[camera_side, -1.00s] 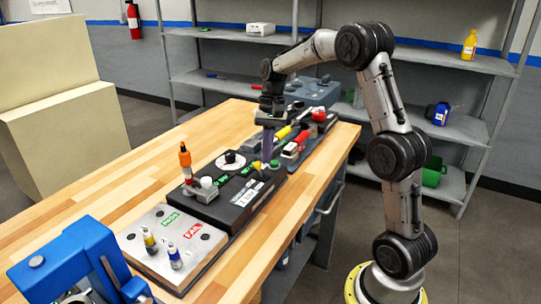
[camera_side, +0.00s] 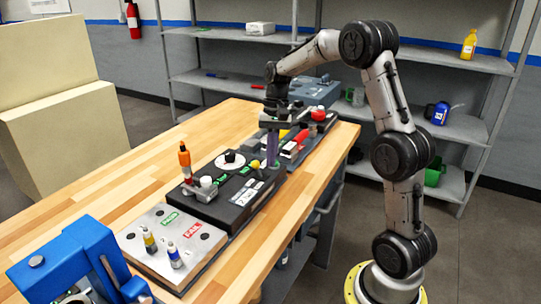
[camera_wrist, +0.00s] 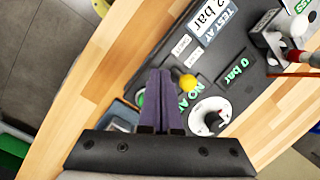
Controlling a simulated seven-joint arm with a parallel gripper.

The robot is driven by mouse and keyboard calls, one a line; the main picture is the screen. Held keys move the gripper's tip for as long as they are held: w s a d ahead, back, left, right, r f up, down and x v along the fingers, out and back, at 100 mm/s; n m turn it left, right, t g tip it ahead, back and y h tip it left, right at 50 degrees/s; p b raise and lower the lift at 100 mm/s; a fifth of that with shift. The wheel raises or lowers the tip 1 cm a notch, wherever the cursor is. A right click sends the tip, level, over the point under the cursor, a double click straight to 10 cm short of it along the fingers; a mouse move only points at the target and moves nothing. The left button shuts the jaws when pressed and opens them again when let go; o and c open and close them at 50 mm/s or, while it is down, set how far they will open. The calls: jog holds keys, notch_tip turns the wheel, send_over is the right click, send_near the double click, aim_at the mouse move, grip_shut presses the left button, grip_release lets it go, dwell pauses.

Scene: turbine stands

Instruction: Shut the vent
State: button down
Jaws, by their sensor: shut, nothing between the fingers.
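A black test panel (camera_side: 238,193) lies on the wooden bench and carries a white dial (camera_side: 230,160). In the wrist view a small yellow ball knob (camera_wrist: 187,84) stands on the panel (camera_wrist: 215,72), beside a green "NO AIR" label. It may be the vent's handle, but no vent label is readable. My gripper (camera_side: 272,163) points down at the panel's far right end. In the wrist view its purple fingers (camera_wrist: 158,74) are together and empty, just left of the yellow knob. I cannot tell whether they touch it. The fingers hide part of the panel.
A red button (camera_side: 318,114) and coloured parts sit beyond my gripper. The bench's left side is clear.

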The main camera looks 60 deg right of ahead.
jog(key=shift+d, duration=0.1)
jog(key=shift+s+d+r, duration=0.15)
jog(key=shift+s, duration=0.1)
jog(key=s+d+v, duration=0.1)
jog(key=v, duration=1)
jog(key=shift+s+d, duration=0.25)
jog(key=shift+d, duration=0.05)
jog(key=shift+a, duration=0.1)
